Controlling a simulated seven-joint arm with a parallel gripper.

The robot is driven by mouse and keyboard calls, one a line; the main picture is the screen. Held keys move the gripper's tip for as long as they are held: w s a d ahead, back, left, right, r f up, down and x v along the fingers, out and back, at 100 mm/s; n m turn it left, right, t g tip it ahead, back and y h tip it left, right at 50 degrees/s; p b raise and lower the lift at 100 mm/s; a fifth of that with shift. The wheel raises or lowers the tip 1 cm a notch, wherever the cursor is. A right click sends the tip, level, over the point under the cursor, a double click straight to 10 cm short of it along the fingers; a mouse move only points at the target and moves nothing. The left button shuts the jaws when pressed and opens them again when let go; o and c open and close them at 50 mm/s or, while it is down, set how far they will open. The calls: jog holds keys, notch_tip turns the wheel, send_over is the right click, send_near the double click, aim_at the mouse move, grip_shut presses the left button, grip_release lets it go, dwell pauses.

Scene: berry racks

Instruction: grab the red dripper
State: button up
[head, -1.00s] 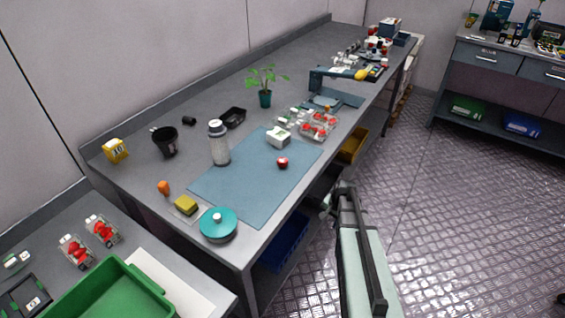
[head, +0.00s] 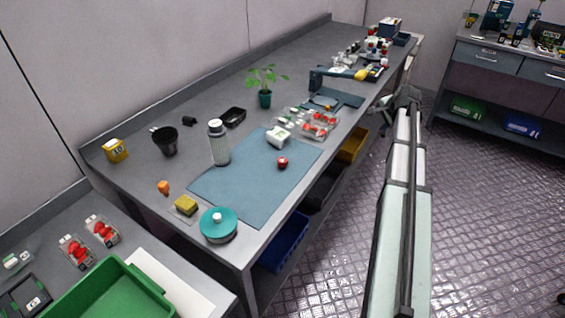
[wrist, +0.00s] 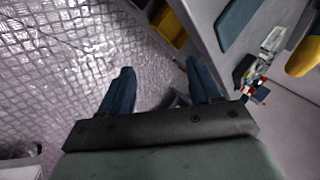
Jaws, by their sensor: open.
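A small, round red object (head: 282,162) with a pale spot sits on the right part of the blue mat (head: 245,190); it may be the red dripper, but it is too small to tell. My gripper (wrist: 163,88) is open and empty, with two dark blue fingers spread apart over the floor beside the bench. In the head view, my arm reaches along the bench's right side toward its far end, and its tip is too small to read. The round red object is not identifiable in the wrist view.
The bench holds a teal lidded pot (head: 218,224), a tall shaker (head: 219,143), a potted plant (head: 265,98), clear boxes with red contents (head: 318,122) and a yellow-ended tool (head: 360,74). A yellow bin (wrist: 167,27) sits under the bench edge. The floor is clear.

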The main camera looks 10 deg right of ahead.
jog(key=s+a+r+n+g+y, duration=0.15)
jog(key=a+r, duration=0.25)
jog(key=a, duration=0.6)
jog(key=a+r+n+g, duration=0.2)
jog(key=a+r, duration=0.2)
jog(key=a, duration=0.7)
jog(key=s+a+r+n+g, duration=0.25)
jog(key=s+a, duration=0.35)
jog(key=a, duration=0.4)
jog(key=s+a+r+n+g, duration=0.1)
jog(key=s+a+r+g, duration=0.15)
jog(key=s+a, duration=0.6)
send_over(282, 160)
jog(key=shift+t+h, duration=0.25)
jog(key=shift+t, duration=0.2)
jog(key=f, duration=0.7)
jog(key=shift+a+f, duration=0.2)
jog(key=shift+a, duration=0.15)
jog(key=shift+d+f, duration=0.2)
jog(key=shift+f, duration=0.8)
jog(key=shift+d+f, duration=0.2)
jog(key=shift+f, duration=1.45)
jog(key=shift+c, duration=0.2)
jog(key=c, duration=1.1)
